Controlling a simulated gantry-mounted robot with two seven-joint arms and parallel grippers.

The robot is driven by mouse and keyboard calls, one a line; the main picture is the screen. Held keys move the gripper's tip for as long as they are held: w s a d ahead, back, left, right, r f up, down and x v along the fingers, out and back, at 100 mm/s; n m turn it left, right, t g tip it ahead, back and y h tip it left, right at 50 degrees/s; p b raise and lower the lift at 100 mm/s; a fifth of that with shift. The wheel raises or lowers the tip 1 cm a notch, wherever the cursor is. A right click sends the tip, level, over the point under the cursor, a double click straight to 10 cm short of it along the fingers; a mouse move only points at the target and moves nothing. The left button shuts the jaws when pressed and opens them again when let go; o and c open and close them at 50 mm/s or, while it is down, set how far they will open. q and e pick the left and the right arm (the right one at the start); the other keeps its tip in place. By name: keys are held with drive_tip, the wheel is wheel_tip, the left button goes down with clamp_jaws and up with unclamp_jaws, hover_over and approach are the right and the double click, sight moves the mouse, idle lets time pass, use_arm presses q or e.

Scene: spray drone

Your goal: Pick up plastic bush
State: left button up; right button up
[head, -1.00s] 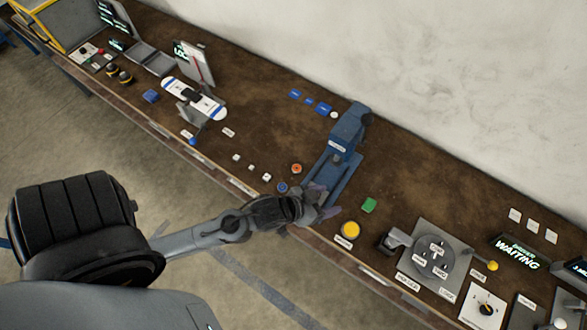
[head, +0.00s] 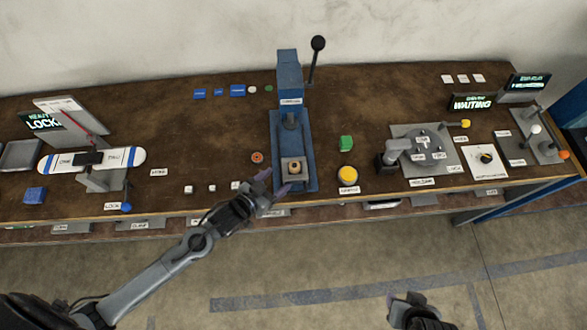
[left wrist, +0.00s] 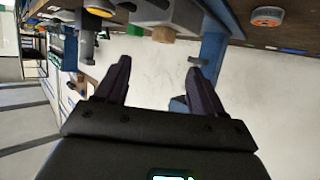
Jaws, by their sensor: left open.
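An orange ring-shaped piece (head: 257,157) with a dark centre lies on the bench left of the blue press; it also shows in the left wrist view (left wrist: 267,16). I see no label that says whether it is the plastic bush. My left gripper (head: 274,183) is at the bench's front edge, by the press base and just below the ring. Its fingers are apart and empty in the left wrist view (left wrist: 160,68). A blue ring seen earlier is hidden, probably behind this gripper. My right gripper (head: 412,300) is low at the bottom; its fingers are unclear.
The blue press (head: 290,75) with a black-knobbed lever stands at the bench's middle, a block with a tan insert (head: 294,167) on its base. Small white cubes (head: 212,188) lie left.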

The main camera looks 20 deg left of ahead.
sight(295, 166)
use_arm(q)
drive_tip(key=x, duration=0.4)
drive_tip(key=shift+r, duration=0.1)
drive_tip(key=shift+a+f+x, duration=0.15)
drive_tip(key=shift+x, duration=1.2)
drive_tip(key=shift+a+f+x, duration=0.1)
drive_tip(key=shift+f+x, duration=0.05)
drive_tip(key=shift+x, duration=1.15)
drive_tip(key=c, duration=1.1)
